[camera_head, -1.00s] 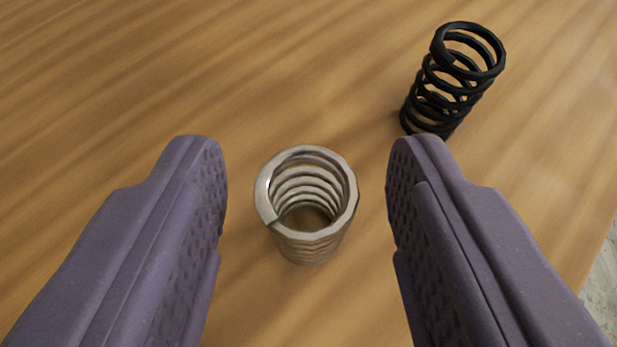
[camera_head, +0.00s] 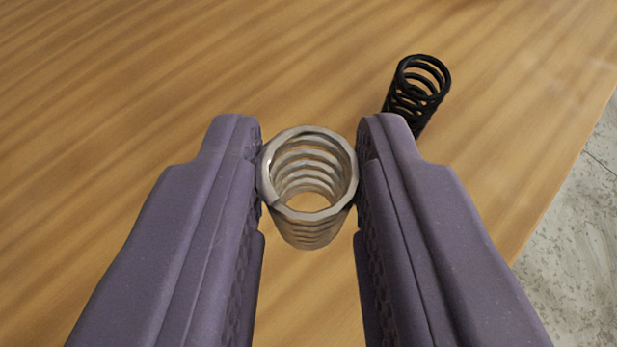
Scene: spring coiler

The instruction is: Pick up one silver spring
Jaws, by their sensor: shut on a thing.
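The silver spring (camera_head: 310,222) stands upright between the two purple fingers of my gripper (camera_head: 309,170). Both fingers touch its sides, and the gripper is shut on it. Its open top ring faces the camera, and wood shows through its middle. I cannot tell for sure whether its lower end is clear of the table.
A black spring (camera_head: 418,90) stands on the wooden table (camera_head: 130,90) behind the right finger, which hides part of its base. The table's right edge runs diagonally, with a grey speckled floor (camera_head: 575,240) beyond. The table at left is clear.

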